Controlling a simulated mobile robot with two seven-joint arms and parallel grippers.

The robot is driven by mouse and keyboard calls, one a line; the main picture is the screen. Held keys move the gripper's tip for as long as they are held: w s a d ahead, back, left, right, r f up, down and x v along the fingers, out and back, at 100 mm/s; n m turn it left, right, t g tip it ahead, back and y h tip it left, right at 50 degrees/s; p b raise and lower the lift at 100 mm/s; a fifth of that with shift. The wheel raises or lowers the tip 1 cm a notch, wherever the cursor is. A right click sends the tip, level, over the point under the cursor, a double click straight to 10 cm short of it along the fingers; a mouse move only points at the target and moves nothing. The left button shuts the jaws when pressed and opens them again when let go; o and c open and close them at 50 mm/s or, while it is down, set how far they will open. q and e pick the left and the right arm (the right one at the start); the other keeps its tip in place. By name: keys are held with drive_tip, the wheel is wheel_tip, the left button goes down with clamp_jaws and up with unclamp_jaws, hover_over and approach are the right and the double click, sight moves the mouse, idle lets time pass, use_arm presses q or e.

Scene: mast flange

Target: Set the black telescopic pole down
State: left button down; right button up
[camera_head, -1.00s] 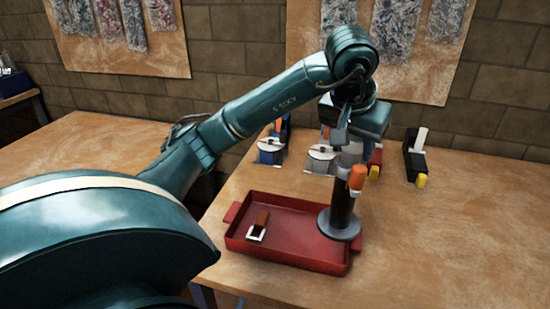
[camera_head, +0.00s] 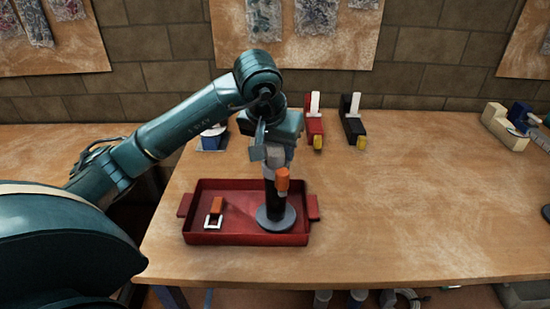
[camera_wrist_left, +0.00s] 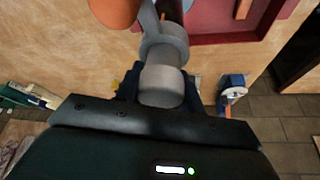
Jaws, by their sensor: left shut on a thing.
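The black telescopic pole (camera_head: 273,198) stands upright, with a grey round base disc (camera_head: 276,219) at its foot and an orange knob (camera_head: 282,180) on its side. The disc overlaps the right part of the red tray (camera_head: 190,205) in the head view; I cannot tell whether it touches the tray floor. My left gripper (camera_head: 272,150) is shut on the grey upper part of the pole, from above. In the left wrist view the grey pole top (camera_wrist_left: 162,84) sits between the fingers, and the orange knob shows at the top edge. My right gripper is not in view.
A small orange-brown piece with a white frame (camera_head: 214,213) lies in the tray's left part. Behind stand a red device (camera_head: 314,122), a black device (camera_head: 352,120) and a blue device (camera_head: 212,138). The table's right half (camera_head: 420,200) is largely clear.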

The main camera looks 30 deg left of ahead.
use_arm(q)
wheel_tip(320, 180, down, 3)
drive_tip(key=shift+r, duration=0.15)
drive_tip(key=shift+f, duration=0.2)
drive_tip(key=c, duration=0.9)
unclamp_jaws()
drive_tip(key=shift+r, duration=0.2)
drive_tip(key=shift+v, duration=6)
